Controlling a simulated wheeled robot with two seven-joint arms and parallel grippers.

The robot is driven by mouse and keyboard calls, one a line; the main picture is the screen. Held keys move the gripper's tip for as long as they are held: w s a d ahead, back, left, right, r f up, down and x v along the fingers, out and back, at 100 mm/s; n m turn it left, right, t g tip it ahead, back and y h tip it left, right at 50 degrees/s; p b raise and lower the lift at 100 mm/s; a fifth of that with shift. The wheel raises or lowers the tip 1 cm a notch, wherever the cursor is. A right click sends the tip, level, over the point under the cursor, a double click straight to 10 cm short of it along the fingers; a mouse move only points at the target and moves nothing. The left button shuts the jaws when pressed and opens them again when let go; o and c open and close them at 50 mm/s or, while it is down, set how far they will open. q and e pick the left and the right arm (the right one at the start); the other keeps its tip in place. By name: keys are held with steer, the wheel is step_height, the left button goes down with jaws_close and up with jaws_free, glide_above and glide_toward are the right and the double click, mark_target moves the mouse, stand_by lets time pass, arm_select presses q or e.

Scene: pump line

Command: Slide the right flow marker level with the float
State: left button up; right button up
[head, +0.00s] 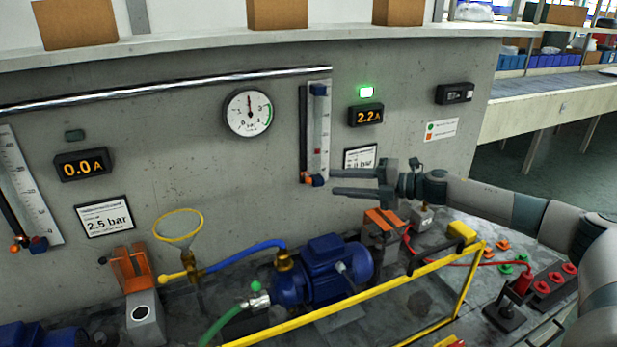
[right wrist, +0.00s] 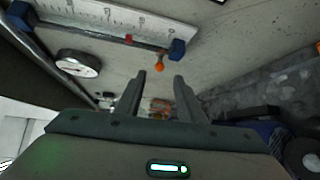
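The right flow meter (head: 326,125) is an upright white scale with a tube on the wall and blue end blocks. In the right wrist view its scale (right wrist: 95,14) runs across the top. A small red piece (head: 318,151) sits low on the scale, also in the wrist view (right wrist: 128,38); I cannot tell whether it is marker or float. An orange knob (head: 304,176) is at the bottom end, and in the wrist view (right wrist: 159,66). My right gripper (head: 335,182) is open and empty, just right of the lower blue block (head: 315,181). My left gripper is out of view.
A framed label (head: 360,157) and a 2.2 A display (head: 366,115) are right of the meter. A round gauge (head: 248,113) hangs left. Below stand a blue pump (head: 325,268), an orange-topped unit (head: 382,222) and a yellow rail (head: 350,298). The wall between gauge and meter is clear.

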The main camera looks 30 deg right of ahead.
mark_target(312, 180)
steer(key=p+x, duration=0.2)
steer(key=x, duration=0.6)
steer(key=shift+r+p, duration=0.1)
steer(key=shift+p, duration=0.3)
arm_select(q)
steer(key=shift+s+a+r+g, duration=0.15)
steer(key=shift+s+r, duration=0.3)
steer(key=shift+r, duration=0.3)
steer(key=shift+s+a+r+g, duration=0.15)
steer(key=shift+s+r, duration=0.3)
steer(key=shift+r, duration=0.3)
arm_select(e)
steer(key=shift+x, duration=0.85)
jaws_close()
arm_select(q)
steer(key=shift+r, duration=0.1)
